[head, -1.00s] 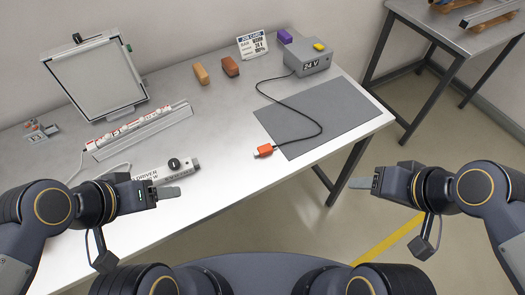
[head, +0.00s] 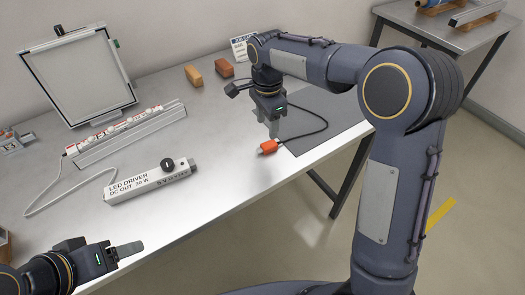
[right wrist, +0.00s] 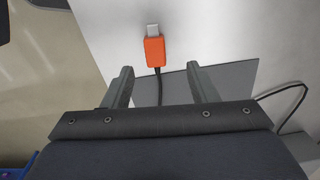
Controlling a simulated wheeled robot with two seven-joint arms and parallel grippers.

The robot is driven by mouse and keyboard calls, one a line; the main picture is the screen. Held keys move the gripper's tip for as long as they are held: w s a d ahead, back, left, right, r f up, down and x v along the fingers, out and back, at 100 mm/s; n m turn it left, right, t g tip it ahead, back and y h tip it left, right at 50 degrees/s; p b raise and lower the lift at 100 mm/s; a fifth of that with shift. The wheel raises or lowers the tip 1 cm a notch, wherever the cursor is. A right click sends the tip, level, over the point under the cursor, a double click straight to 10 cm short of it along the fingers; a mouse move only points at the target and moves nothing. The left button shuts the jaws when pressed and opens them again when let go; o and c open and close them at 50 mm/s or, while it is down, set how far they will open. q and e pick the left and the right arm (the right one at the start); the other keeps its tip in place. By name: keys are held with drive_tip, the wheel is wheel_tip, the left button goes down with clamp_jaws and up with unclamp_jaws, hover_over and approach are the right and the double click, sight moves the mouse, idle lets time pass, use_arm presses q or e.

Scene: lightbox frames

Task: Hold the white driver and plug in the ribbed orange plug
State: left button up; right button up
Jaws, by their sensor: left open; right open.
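The white driver (head: 150,184), a long box with a black knob and printed text, lies on the table left of centre in the head view. The orange plug (head: 268,147) lies on the table at the left edge of the grey mat, on a black cable. In the right wrist view the orange plug (right wrist: 154,51) has its metal tip pointing away; ribs are too small to tell. My right gripper (head: 275,130) points down close to the plug, open and empty, with the plug ahead of its fingers. My left gripper (head: 130,249) is open and empty at the table's front edge, below the driver.
A white power strip (head: 125,125) with a pale cable lies behind the driver. A framed panel (head: 75,75) stands at the back left. Two blocks, tan (head: 196,75) and brown (head: 224,68), and a job card (head: 243,47) are at the back. The grey mat (head: 340,118) is partly hidden by my right arm.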

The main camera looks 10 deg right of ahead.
sight(269, 144)
drive_tip(key=f, duration=0.7)
drive_tip(key=shift+s+d, duration=0.2)
drive_tip(key=shift+s, duration=0.1)
drive_tip(key=shift+r, duration=0.1)
drive_tip(key=c, duration=1.1)
